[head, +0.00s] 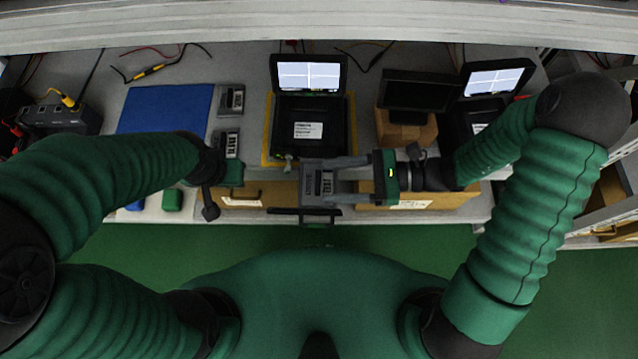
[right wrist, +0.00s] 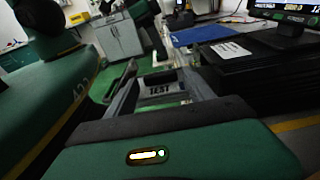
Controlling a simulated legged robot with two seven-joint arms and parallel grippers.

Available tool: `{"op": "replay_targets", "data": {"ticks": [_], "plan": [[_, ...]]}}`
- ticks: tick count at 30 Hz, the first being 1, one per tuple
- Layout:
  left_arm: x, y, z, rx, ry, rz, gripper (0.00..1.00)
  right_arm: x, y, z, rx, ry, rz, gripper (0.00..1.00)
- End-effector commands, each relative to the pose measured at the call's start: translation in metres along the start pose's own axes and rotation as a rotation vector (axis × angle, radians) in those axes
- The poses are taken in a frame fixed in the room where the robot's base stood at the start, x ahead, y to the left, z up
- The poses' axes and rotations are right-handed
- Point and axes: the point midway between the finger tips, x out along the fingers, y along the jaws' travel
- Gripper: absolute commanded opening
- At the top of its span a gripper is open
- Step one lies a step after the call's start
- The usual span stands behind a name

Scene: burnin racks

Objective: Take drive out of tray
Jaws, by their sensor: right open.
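A grey drive (head: 318,183) with a white label sits at the front edge of the bench, in front of the black unit with a screen. My right gripper (head: 322,181) is open, with its fingers on either side of the drive.
The black unit (head: 309,130) stands on a yellow-edged mat, its lit screen (head: 308,75) raised. Two more drives lie to its left, one at the back (head: 231,98) and one nearer (head: 227,143). A blue mat (head: 165,110) is further left. A dark monitor (head: 420,90) stands right.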

Motion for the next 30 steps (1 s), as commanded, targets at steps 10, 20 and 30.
{"op": "replay_targets", "data": {"ticks": [10, 20, 30], "plan": [[0.0035, -0.0001, 0.0007, 0.0, 0.0, 0.0, 0.14, 0.0128, -0.0001, 0.0008, -0.001, 0.001, -0.001, 0.58], [0.0035, -0.0001, 0.0007, 0.0, 0.0, 0.0, 0.14, 0.0125, -0.0001, 0.0005, -0.001, 0.001, -0.001, 0.15], [0.0014, -0.0001, 0.0002, 0.0, 0.0, 0.0, 0.14, 0.0121, -0.0003, 0.0024, -0.001, 0.001, 0.0, 0.08]]}}
